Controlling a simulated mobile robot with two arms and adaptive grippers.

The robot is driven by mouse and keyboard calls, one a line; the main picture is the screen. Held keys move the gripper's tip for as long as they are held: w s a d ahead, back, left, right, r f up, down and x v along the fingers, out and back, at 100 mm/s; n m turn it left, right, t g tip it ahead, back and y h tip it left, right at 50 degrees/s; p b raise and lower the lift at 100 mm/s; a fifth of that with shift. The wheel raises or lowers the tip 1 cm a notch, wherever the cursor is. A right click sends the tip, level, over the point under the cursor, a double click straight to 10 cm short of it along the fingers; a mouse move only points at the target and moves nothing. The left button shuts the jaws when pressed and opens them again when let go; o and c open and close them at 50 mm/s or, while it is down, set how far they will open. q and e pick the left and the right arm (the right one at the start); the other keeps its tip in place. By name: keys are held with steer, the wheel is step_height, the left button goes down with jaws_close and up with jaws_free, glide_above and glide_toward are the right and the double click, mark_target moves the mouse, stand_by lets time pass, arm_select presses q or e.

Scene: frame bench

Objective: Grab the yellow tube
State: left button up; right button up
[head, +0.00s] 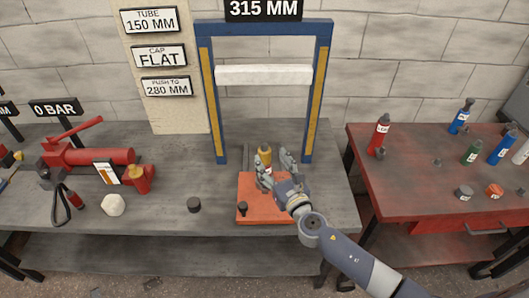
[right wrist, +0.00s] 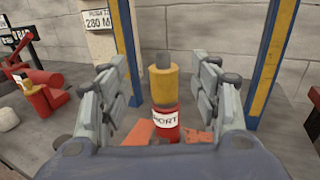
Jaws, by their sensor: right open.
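The yellow tube (head: 265,155) stands upright above the orange plate, under the blue frame. In the right wrist view the yellow tube (right wrist: 163,85) has a dark grey top and sits directly above a red part with a white label (right wrist: 166,121) ending in "HORT". My right gripper (head: 276,166) is open, with one finger on each side of the tube. In the right wrist view gaps show between the tube and both fingers of the gripper (right wrist: 160,80). The tube's lower end is partly hidden in the head view. My left gripper is not in view.
The orange plate (head: 262,210) lies on the grey bench (head: 160,215). The blue frame (head: 211,105) with a white crossbar stands behind. A red hand pump (head: 100,158), white lump (head: 113,205) and black cap (head: 194,204) are left. A red table (head: 410,175) with bottles is right.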

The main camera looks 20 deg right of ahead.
mark_target(266, 148)
steer(key=shift+w+a+f, duration=0.1)
steer(key=shift+w, duration=3.65)
steer(key=shift+s, duration=0.1)
steer(key=shift+c, duration=0.6)
jaws_close()
